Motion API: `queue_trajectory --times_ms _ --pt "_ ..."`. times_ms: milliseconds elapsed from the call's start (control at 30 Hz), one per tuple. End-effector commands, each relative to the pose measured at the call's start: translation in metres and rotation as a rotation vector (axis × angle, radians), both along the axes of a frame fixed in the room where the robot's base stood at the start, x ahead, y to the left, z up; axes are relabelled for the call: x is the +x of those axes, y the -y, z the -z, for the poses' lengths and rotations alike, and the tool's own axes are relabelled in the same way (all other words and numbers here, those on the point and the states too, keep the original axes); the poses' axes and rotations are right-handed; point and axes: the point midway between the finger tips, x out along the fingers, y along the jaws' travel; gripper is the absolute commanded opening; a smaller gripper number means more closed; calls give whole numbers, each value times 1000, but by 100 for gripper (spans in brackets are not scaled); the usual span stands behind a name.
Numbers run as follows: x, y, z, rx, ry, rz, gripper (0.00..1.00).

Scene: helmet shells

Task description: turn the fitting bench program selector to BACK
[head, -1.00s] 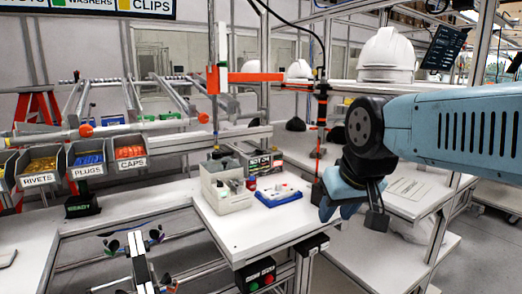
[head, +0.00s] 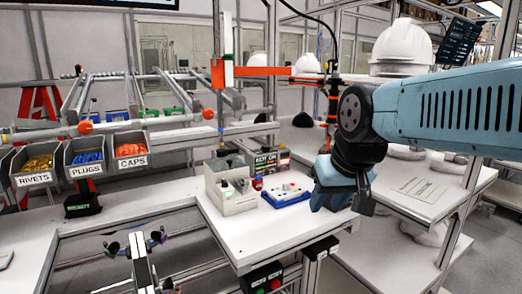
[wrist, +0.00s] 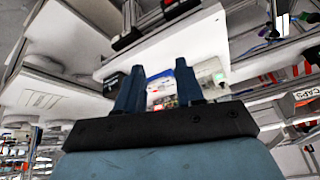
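My gripper (head: 343,203) hangs over the right part of the white fitting bench (head: 262,232), just right of a blue tray (head: 287,196) in the head view. In the wrist view its two fingers (wrist: 159,88) stand apart with nothing held between them. A dark box with a green and a red button (head: 264,280) hangs under the bench's front edge. A second dark box (head: 321,249) sits to its right; its face is hard to see. I cannot make out which part is the program selector or where it points.
Rivets (head: 35,165), plugs (head: 85,160) and caps (head: 131,152) bins line the left. A white helmet shell (head: 402,44) is at upper right. The bench's front is clear.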

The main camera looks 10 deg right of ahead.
Motion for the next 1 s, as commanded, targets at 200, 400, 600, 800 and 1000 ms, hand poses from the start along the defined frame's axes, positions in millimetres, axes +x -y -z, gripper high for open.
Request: queue_trajectory --times_ms 200,400,600,800,1000 --pt "40 -11 0 237 -116 146 37" --pt "90 -32 -2 493 -235 313 37" --pt "148 -45 -4 747 -350 485 37" --pt "212 -48 -3 1002 -459 656 37" --pt "281 -37 4 1260 -558 830 37"
